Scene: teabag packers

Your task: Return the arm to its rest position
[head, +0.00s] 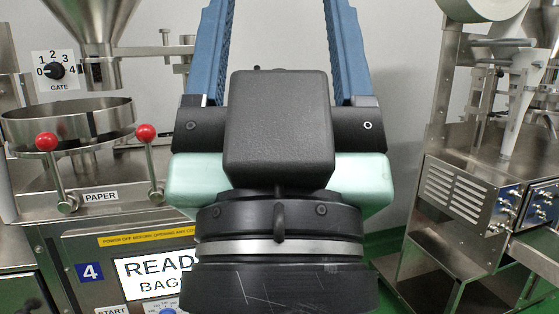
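My gripper (280,20) fills the middle of the head view, seen from behind its wrist. Its two blue fingers run up towards the top edge and stand wide apart. Only bare pale wall shows between them, so it looks open and empty. The fingertips reach the top edge and may be cut off. My black wrist and pale green hand body hide what lies directly behind them.
At left stands a steel packer (82,222) with a funnel, a gate dial (56,71), two red-knobbed levers (47,142) and a partly hidden display (150,279). At right stands another steel machine (455,190). Green floor (398,240) shows between them.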

